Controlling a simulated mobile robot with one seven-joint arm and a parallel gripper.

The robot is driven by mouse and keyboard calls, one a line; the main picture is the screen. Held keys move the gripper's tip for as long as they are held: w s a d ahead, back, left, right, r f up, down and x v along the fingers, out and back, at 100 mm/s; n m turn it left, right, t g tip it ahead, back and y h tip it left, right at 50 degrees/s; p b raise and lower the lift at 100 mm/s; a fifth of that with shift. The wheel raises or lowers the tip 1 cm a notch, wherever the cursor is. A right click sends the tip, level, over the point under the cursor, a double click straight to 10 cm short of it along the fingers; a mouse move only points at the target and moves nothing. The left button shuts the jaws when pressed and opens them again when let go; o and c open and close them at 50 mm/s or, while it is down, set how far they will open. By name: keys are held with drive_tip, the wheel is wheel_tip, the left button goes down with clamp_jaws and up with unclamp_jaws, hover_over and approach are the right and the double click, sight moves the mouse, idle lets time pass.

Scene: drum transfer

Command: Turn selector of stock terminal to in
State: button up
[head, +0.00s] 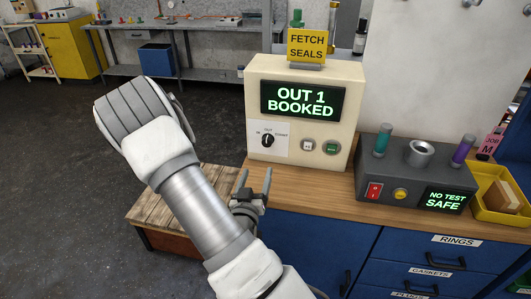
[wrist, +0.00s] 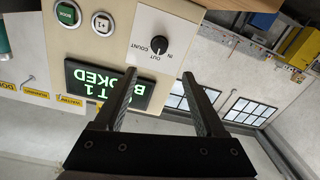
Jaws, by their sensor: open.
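The stock terminal (head: 255,85) is a cream box on the wooden bench, with a screen (head: 304,101) reading "OUT 1 BOOKED". Its selector (head: 267,141) is a black knob on a white plate marked IN, OUT and COUNT. The knob appears upright, toward OUT. The wrist view shows the selector (wrist: 157,45) upside down, just beyond the fingertips. My gripper (head: 255,174) is open and empty, in front of the terminal and below the selector in the head view. In the wrist view my gripper (wrist: 158,75) has its fingers spread either side of the knob's line, apart from it.
Two buttons (head: 319,147) sit right of the selector. A grey test unit (head: 415,182) reading "NO TEST SAFE" stands to the right, beside a yellow tray (head: 486,211). A "FETCH SEALS" sign (head: 307,45) tops the terminal. A wooden crate (head: 170,212) is at lower left.

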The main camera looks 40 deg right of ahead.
sight(267, 143)
drive_tip(key=b+x, duration=0.4)
drive_tip(key=x, duration=0.9)
drive_tip(key=shift+w+d, duration=0.2)
drive_tip(key=shift+d, duration=0.15)
clamp_jaws()
